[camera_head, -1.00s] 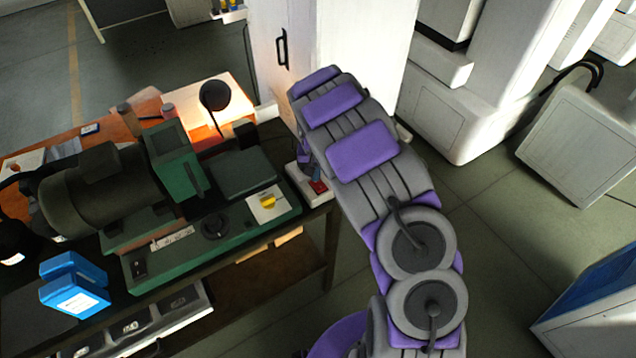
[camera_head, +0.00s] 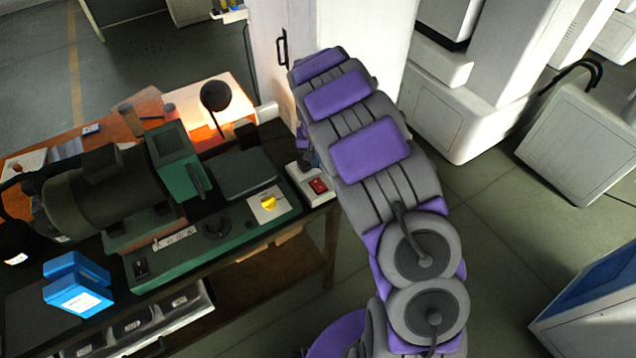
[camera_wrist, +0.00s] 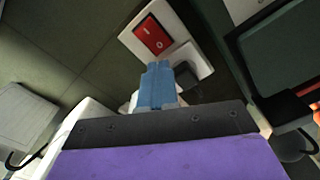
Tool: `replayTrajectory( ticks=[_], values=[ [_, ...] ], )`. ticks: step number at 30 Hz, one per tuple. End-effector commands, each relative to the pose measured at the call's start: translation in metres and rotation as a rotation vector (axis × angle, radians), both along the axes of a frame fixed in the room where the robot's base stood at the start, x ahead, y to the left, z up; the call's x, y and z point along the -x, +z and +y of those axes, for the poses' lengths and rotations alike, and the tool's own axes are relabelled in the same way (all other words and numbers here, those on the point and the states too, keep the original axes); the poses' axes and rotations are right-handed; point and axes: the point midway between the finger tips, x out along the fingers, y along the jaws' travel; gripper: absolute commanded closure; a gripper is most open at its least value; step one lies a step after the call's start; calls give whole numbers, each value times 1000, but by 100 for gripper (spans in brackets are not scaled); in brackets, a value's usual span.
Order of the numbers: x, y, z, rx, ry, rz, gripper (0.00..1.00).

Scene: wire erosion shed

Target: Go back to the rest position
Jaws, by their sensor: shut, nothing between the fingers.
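My gripper (camera_wrist: 157,84) shows in the wrist view as two light-blue fingers pressed together, with nothing between them. In that view they overlap the near end of a white block with a red panel (camera_wrist: 152,34); I cannot tell the gap between them. In the head view the same red-and-white block (camera_head: 317,186) sits at the right end of the workbench. My grey and purple arm reaches up and over beside the bench corner, with its far end bent down toward the block. The fingers are mostly hidden behind the arm there.
A green and black machine (camera_head: 215,229) with a yellow knob (camera_head: 268,203) fills the bench. Blue boxes (camera_head: 77,285) stand at its left end. A white cabinet (camera_head: 340,35) stands behind my arm. Floor (camera_head: 500,230) is open to the right, before grey-white machines (camera_head: 580,150).

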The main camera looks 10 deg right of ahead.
Motion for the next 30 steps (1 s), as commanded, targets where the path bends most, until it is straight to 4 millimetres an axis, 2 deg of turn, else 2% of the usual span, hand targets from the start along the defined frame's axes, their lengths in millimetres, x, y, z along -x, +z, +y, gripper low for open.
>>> replayTrajectory(
  ticks=[12,17,23,30],
  values=[
    [1,1,0,1,0,0,100],
    [13,15,-8,19,-8,-2,100],
    [60,49,-25,51,-29,15,100],
    [128,82,-32,61,-39,37,100]
  ],
)
